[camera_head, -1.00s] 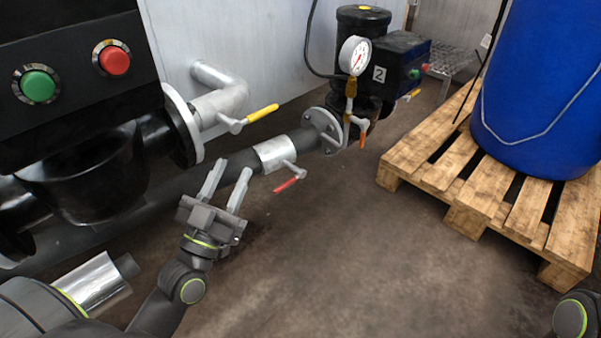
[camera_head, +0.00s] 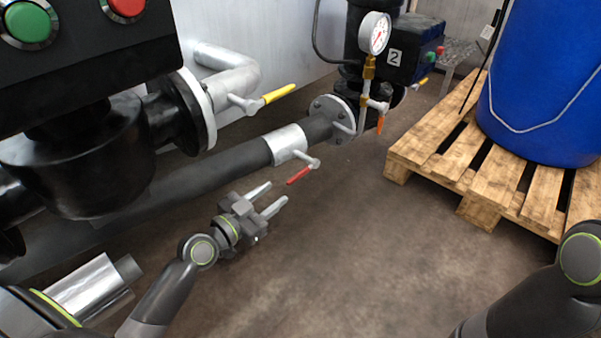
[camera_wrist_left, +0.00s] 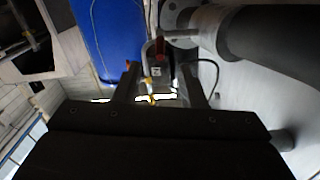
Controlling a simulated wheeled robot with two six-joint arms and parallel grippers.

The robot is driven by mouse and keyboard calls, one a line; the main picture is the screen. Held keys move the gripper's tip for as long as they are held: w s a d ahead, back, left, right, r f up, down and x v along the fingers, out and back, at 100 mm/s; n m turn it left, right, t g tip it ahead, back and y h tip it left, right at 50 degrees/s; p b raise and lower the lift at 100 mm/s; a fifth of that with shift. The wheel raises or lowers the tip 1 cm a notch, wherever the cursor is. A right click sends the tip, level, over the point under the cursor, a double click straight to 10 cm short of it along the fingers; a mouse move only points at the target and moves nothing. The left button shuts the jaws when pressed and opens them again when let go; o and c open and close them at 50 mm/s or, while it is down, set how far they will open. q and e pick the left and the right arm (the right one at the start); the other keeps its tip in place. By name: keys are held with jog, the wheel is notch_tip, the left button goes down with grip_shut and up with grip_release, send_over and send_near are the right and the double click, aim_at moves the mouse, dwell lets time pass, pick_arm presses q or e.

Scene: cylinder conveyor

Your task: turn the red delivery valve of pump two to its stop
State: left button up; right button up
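The red lever (camera_head: 299,175) of a valve sits on the silver section (camera_head: 287,143) of the dark pipe, in the middle of the head view. It slants down to the left. A small red patch, likely this lever, shows between the fingers in the left wrist view (camera_wrist_left: 159,50). Pump two (camera_head: 400,60), black with a "2" plate, stands behind at the pipe's far end. My left gripper (camera_head: 276,192) is open and empty, just left of and below the red lever, its fingers pointing right toward it without visible contact. My right gripper is out of view.
A yellow lever (camera_head: 279,93) is on the pipe above. A gauge (camera_head: 375,33) and an orange lever (camera_head: 380,123) are by pump two. A wooden pallet (camera_head: 490,185) with a blue barrel (camera_head: 540,80) stands right. The floor (camera_head: 350,240) between is clear.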

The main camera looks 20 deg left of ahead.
aim_at(301, 172)
pick_arm(q)
jog(key=b+x, duration=0.1)
jog(key=x, duration=0.9)
jog(key=shift+w+d, duration=0.1)
jog(key=shift+w, duration=0.15)
jog(key=shift+c, duration=0.5)
grip_shut()
